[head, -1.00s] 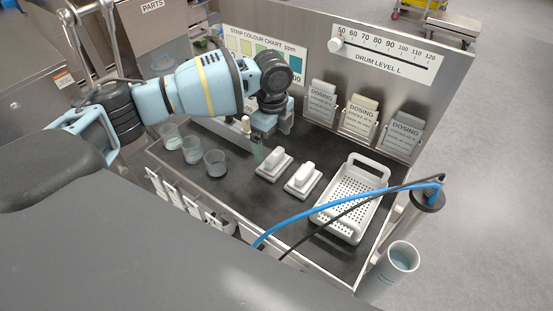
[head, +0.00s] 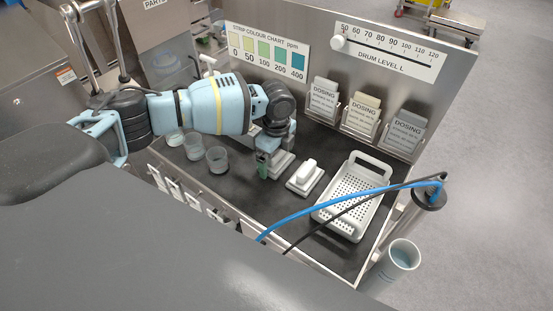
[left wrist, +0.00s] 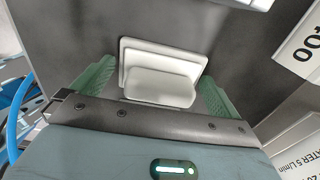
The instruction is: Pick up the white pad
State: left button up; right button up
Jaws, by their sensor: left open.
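A white pad, a raised block on a flat white base, lies on the dark bench top; in the head view (head: 283,164) it is partly hidden by my left gripper (head: 270,166). In the left wrist view the pad (left wrist: 160,88) lies between the two green fingers of my left gripper (left wrist: 155,95). The gripper is open, with one finger on each side of the block; I cannot tell whether they touch it. A second similar white pad (head: 304,178) lies just to the right. My right gripper is not in view.
A white perforated tray (head: 350,195) stands to the right of the pads. Several glasses stand to the left, such as one cup (head: 216,159). Dosing card holders (head: 360,118) line the back panel. A blue hose (head: 330,205) crosses in front of the tray.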

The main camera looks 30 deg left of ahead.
pick_arm(q)
jog(key=shift+c, duration=0.4)
jog(key=c, duration=0.6)
jog(key=shift+c, duration=0.2)
jog(key=shift+r, duration=0.1)
jog(key=shift+r, duration=0.5)
jog(key=r, duration=0.1)
jog(key=s+r, duration=0.1)
jog(key=shift+d+r, duration=0.15)
jog(key=shift+r, duration=0.15)
jog(key=s+d, duration=0.1)
jog(key=s, duration=0.3)
jog(key=s+d+r+p, duration=0.1)
jog(key=s, duration=0.4)
jog(key=s+d, duration=0.1)
jog(key=s, duration=0.4)
jog(key=shift+s+d+r+p, duration=0.15)
jog(key=shift+s+d+p, duration=0.15)
jog(key=shift+d, duration=0.1)
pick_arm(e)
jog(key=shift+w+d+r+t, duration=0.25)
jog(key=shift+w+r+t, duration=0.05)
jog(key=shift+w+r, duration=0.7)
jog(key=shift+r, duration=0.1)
